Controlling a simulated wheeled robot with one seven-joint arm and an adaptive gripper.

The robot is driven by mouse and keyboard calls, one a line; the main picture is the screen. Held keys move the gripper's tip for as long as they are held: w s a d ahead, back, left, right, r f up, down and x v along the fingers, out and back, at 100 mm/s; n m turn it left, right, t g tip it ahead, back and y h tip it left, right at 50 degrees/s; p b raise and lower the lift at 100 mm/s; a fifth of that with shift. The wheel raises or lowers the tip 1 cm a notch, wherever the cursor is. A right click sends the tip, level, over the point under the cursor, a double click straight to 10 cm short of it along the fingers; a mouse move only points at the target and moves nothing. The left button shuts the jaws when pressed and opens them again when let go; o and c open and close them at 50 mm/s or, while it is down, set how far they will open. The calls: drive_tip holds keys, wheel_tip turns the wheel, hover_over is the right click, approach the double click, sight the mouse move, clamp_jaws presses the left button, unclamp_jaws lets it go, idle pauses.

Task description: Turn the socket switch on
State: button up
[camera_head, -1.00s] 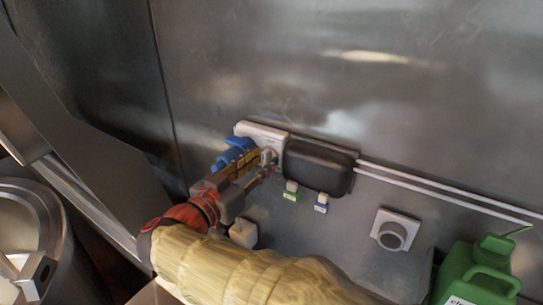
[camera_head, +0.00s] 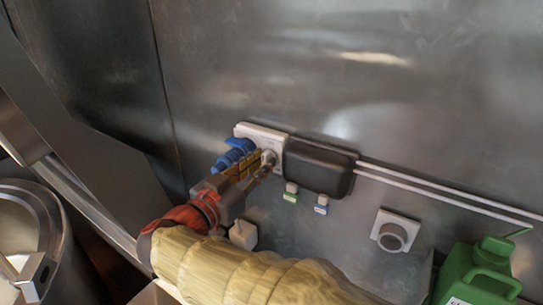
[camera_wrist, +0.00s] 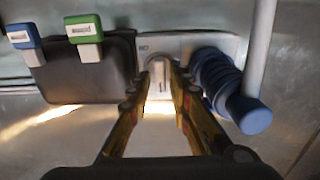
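The socket (camera_head: 250,131) is a white box on the metal wall, with a blue plug (camera_head: 232,153) in its left part. The socket switch (camera_head: 268,157) is a light round knob on its right part. In the wrist view, where the scene looks turned over, the switch (camera_wrist: 160,76) sits between my two fingertips. My gripper (camera_head: 256,165) reaches the socket front, and in the wrist view its fingers (camera_wrist: 160,84) close in on both sides of the knob and appear to touch it. The fingers partly hide the knob's sides.
A black box (camera_head: 318,167) adjoins the socket on the right, with a green-tagged and a blue-tagged connector below. A grey round knob (camera_head: 392,237) is on the lower wall. A green jug (camera_head: 480,275) stands lower right, and a metal kettle (camera_head: 40,215) lower left.

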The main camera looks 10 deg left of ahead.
drive_tip(key=shift+o, duration=1.2)
drive_tip(key=shift+s+a+f+b, duration=0.15)
drive_tip(key=shift+s+a+b, duration=0.1)
drive_tip(key=shift+s+b, duration=0.25)
drive_tip(key=b+v, duration=0.3)
drive_tip(key=v, duration=0.3)
drive_tip(key=shift+b, duration=0.4)
drive_tip(key=shift+r, duration=0.2)
drive_tip(key=shift+c, duration=0.4)
